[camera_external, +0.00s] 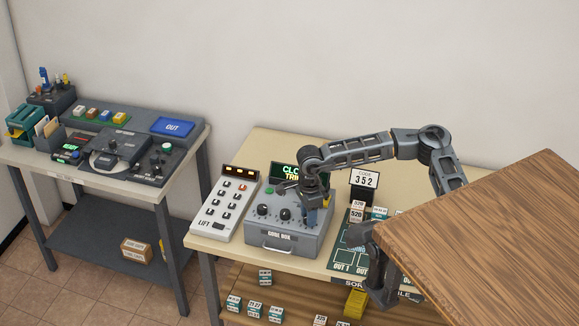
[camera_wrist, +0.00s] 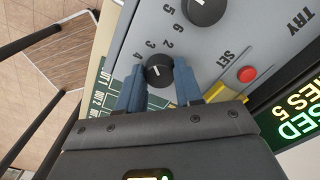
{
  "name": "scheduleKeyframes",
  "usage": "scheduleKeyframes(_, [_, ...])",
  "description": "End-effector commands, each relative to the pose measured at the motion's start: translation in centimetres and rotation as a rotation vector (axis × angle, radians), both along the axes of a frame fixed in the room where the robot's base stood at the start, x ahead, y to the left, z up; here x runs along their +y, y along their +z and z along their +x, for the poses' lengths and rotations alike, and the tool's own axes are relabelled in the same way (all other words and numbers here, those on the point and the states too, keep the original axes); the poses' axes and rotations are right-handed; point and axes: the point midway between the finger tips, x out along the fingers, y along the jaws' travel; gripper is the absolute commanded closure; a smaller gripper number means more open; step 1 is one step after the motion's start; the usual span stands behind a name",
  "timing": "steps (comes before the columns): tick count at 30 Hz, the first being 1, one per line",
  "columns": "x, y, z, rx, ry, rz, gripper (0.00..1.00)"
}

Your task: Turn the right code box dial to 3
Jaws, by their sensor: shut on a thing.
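The grey code box (camera_external: 290,241) stands on the beige table, with black dials along its top. My gripper (camera_external: 313,214) points down at the right end of the box and hides the right dial in the external view. In the wrist view the right dial (camera_wrist: 159,71) is a black knob with a white pointer mark, between my two blue fingers. The fingers are closed on its sides. Digits are printed around it; which one the pointer marks is hard to tell. The middle dial (camera_wrist: 204,9) is at the top edge, clear of my fingers.
The green-lettered display (camera_wrist: 292,121) reads partly CLOSED, TRIES 5. The white lift keypad (camera_external: 228,205) stands left of the box. A wooden surface (camera_external: 490,235) fills the right foreground.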

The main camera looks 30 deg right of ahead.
Motion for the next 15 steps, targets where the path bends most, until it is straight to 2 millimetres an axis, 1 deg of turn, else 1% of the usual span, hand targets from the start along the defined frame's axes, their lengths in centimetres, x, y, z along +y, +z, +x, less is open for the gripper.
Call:
scheduleKeyframes(14, [0.05, 0.07, 0.03, -0.001, 0.015, 0.002, 0.95])
scheduleKeyframes(15, [0.05, 0.07, 0.03, -0.001, 0.015, 0.002, 0.62])
